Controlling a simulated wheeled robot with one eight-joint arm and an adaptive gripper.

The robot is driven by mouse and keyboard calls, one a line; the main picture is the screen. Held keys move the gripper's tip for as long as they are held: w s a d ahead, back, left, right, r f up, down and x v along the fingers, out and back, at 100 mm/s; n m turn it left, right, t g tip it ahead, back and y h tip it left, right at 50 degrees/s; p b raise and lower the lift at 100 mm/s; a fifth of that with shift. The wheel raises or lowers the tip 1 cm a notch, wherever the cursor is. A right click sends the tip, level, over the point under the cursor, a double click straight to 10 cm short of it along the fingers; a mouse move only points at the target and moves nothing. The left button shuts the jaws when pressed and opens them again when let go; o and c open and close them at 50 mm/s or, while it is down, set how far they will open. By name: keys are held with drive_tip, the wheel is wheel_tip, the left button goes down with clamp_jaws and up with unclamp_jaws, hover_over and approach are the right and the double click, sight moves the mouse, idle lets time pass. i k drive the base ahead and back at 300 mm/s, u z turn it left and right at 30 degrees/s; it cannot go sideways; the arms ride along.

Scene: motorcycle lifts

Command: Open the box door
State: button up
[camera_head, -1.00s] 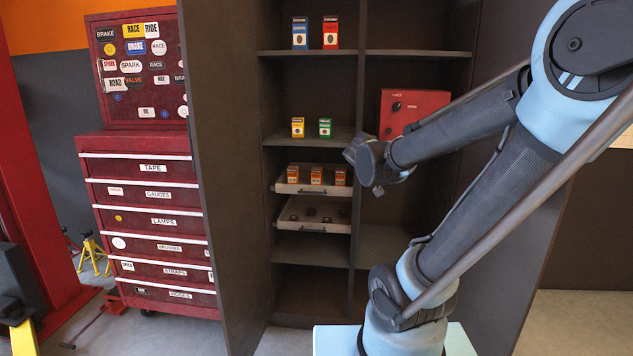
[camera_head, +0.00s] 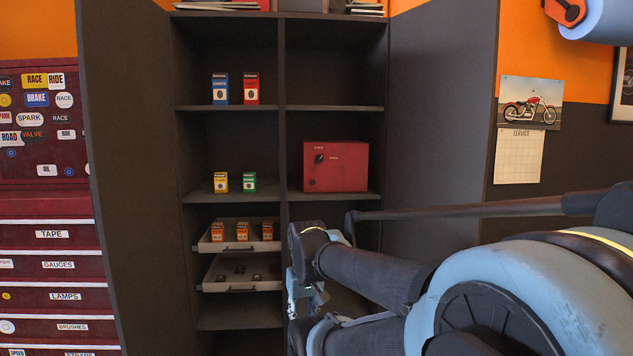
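A red box (camera_head: 335,167) sits on the right-hand middle shelf of the dark open cabinet. Its front is closed and has a dark round knob at the upper left with small markings. My arm comes in from the lower right. My gripper (camera_head: 306,293) seems to be at the far end of the arm, below and in front of the box and apart from it. The gripper is small and partly hidden by my own arm links, so its fingers cannot be made out.
Cabinet doors stand open at left and right (camera_head: 440,120). Small boxes (camera_head: 236,88) stand on the left shelves. Two pulled-out drawers (camera_head: 240,272) hold small items. A red tool chest (camera_head: 45,260) stands left. The shelf space before the red box looks clear.

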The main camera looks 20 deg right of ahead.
sight(343, 167)
drive_tip(key=z, duration=1)
drive_tip(key=k, duration=0.35)
drive_tip(key=z, duration=1.1)
drive_tip(key=k, duration=1.55)
drive_tip(key=u, duration=1.1)
drive_tip(key=i, duration=1)
drive_tip(key=u, duration=0.05)
